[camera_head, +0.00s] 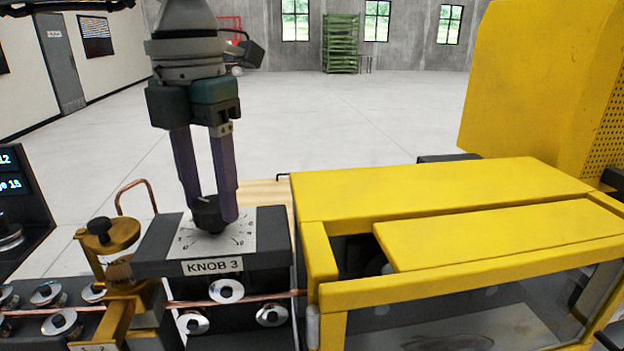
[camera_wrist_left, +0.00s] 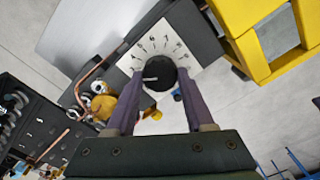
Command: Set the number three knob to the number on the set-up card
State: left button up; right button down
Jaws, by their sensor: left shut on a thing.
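The number three knob (camera_head: 208,217) is a black round knob on a white dial plate (camera_head: 247,231) with printed numbers. The plate lies on a dark block labelled KNOB 3 (camera_head: 212,267). My left gripper (camera_head: 211,211) points down from above with its two purple fingers on either side of the knob, shut on it. In the left wrist view the knob (camera_wrist_left: 159,71) sits between the fingertips. A white pointer line on it faces left in that picture; the exact number is too small to read surely. No set-up card is readable. My right gripper is not in view.
A yellow machine guard (camera_head: 440,190) stands close right of the knob block. A brass fitting with a black knob (camera_head: 103,231) stands left. A copper tube (camera_head: 190,302) runs past rollers (camera_head: 226,291) in front. A screen (camera_head: 12,172) shows partly at far left. Open floor lies behind.

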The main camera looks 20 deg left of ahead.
pick_arm(q)
grip_shut()
jog(key=m+b, duration=0.2)
jog(key=m, duration=0.1)
jog(key=shift+f+b, duration=0.15)
jog(key=shift+b, duration=0.2)
jog(key=m+b, duration=0.2)
jog(key=m, duration=0.1)
jog(key=shift+m, duration=0.3)
jog(key=m+b, duration=0.2)
jog(key=m, duration=0.2)
jog(key=shift+m, duration=0.3)
jog(key=shift+r+m+b, duration=0.2)
jog(key=shift+m+b, duration=0.65)
jog(key=shift+m, duration=1.65)
